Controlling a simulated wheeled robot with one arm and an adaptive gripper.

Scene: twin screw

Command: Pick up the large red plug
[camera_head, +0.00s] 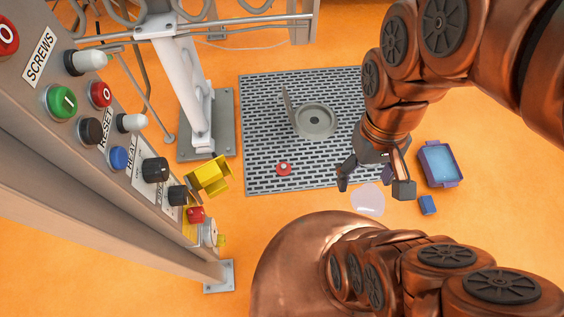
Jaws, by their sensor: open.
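A small round red piece (283,169), which looks like the red plug, lies on the grey slotted floor grate (262,100) near its front edge. It has a pale spot on top. My gripper (374,190) hangs to the right of it, past the grate's front right part, with its fingers spread and nothing visible between them. There is a clear gap between the gripper and the red piece. The gripper's height above the floor is hard to tell.
A grey round drain with a raised lid (315,120) stands on the grate. A blue-filled tray (440,163) and a blue block (428,205) lie right. A pale puddle-like patch (368,199) is below the gripper. A button panel (110,150) with a yellow piece (209,176) stands left.

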